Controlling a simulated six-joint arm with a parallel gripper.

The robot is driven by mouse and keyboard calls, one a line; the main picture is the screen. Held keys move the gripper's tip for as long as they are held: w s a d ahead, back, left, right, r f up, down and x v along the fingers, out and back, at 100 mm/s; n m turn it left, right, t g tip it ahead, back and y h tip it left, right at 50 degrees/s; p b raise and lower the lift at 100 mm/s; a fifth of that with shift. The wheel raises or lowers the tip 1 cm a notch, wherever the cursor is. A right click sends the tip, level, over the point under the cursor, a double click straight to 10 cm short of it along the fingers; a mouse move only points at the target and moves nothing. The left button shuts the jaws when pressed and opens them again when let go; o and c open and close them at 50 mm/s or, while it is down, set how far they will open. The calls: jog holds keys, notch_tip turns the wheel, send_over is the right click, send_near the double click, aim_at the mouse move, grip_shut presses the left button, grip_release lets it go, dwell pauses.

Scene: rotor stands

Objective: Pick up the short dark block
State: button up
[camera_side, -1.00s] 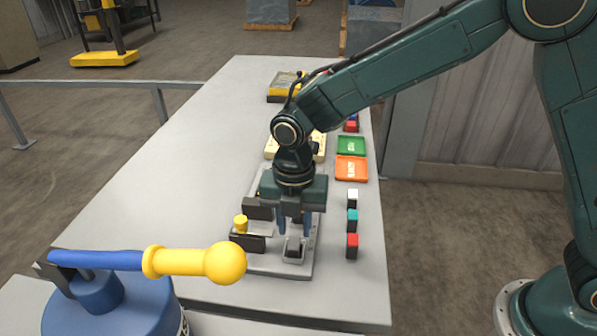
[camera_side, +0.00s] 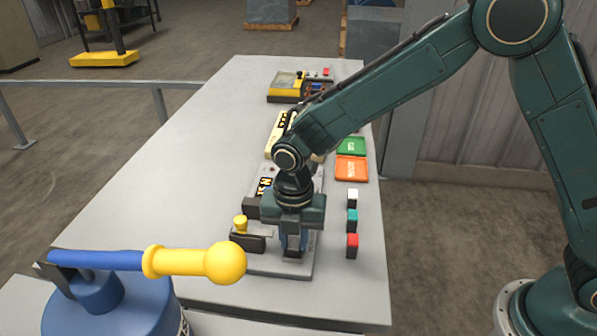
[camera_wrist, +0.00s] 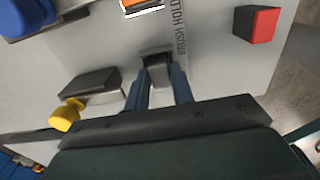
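The short dark block (camera_wrist: 160,76) sits low on the grey stand plate (camera_side: 272,266), at its near end. In the wrist view it lies between my two blue fingers, which touch or nearly touch its sides. My gripper (camera_side: 294,250) is down over it, pointing straight down, and appears shut on it. In the side view the fingers hide most of the block. It does not show any lift off the plate.
A dark clamp (camera_side: 248,243) with a yellow knob (camera_side: 240,223) stands just left of my gripper. Red (camera_side: 352,246), teal (camera_side: 352,221) and white blocks stand to the right. Orange (camera_side: 351,169) and green trays lie farther back. A blue fixture with a yellow handle (camera_side: 205,264) is in front.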

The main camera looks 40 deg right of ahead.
aim_at(294, 242)
grip_shut()
jog(key=shift+r, duration=0.15)
notch_tip(294, 242, up, 20)
dwell(0.6)
dwell(0.7)
jog(key=shift+r, duration=1.35)
